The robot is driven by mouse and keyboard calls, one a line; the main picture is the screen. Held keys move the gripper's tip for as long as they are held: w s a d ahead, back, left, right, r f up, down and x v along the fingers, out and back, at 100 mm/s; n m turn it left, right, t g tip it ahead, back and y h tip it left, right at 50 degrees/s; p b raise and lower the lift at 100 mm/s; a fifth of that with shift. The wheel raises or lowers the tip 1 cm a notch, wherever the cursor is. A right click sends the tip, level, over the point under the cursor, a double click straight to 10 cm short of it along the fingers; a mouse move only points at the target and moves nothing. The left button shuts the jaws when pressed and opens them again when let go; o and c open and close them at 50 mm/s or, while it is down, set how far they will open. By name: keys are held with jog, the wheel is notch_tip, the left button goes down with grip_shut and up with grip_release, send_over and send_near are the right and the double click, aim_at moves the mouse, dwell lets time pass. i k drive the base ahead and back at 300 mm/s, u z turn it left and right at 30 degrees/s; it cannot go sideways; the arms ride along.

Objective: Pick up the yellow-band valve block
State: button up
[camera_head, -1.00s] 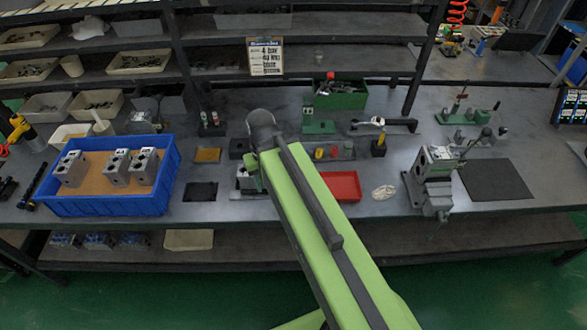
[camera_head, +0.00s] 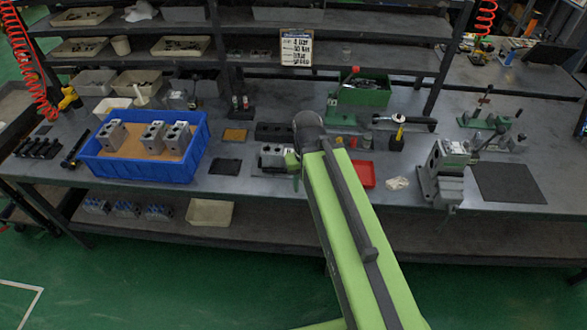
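Three grey valve blocks stand in the blue bin: a left one (camera_head: 111,134), a middle one (camera_head: 152,136) and a right one (camera_head: 177,137). Another grey block (camera_head: 272,155) sits on the bench right of the bin, just left of my arm's end. I cannot make out a yellow band on any block. My gripper (camera_head: 292,163) is mostly hidden behind my green arm. A small green part of it shows beside the single bench block; whether they touch is unclear. Its fingers cannot be made out.
The blue bin (camera_head: 139,169) stands at the bench's left. A black pad (camera_head: 225,166) and a red tray (camera_head: 363,174) lie either side of my arm's end. A grey vise-like fixture (camera_head: 445,172) stands to the right, beside a dark mat (camera_head: 508,183). Shelves rise behind.

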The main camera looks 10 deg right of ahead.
aim_at(273, 156)
jog(key=z, duration=0.05)
jog(key=k, duration=0.55)
jog(key=u, duration=0.2)
jog(key=i, duration=0.95)
jog(key=u, duration=1.35)
jog(key=k, duration=0.9)
jog(key=z, duration=0.95)
jog(key=i, duration=1)
jog(key=z, duration=0.1)
